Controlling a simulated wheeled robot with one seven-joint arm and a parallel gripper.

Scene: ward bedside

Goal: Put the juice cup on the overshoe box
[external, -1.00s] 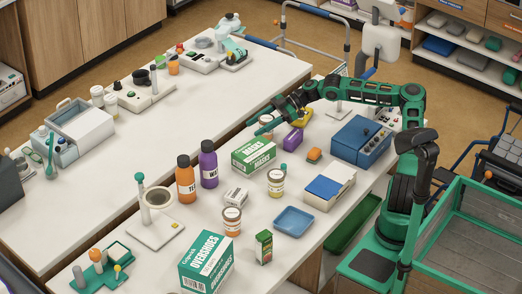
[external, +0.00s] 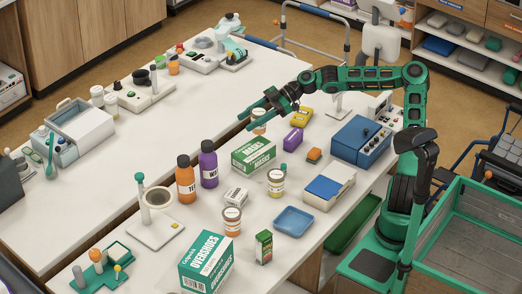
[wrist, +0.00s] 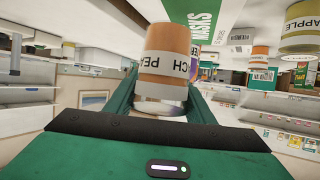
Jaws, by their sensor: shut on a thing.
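My gripper (external: 253,121) is shut on a juice cup (external: 259,127), raised at the far side of the near table, beyond the masks box. The cup has a pale orange band and a white lower part. The overshoe box (external: 207,262), green and white, stands at the near front of the table, well away from my gripper. Its top is bare.
The masks box (external: 254,155), orange bottle (external: 186,180) and purple bottle (external: 209,165) stand between my gripper and the overshoe box. An orange-labelled cup (external: 232,222), a yellow-labelled cup (external: 276,184), a blue tray (external: 294,221) and a green carton (external: 264,247) are nearby.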

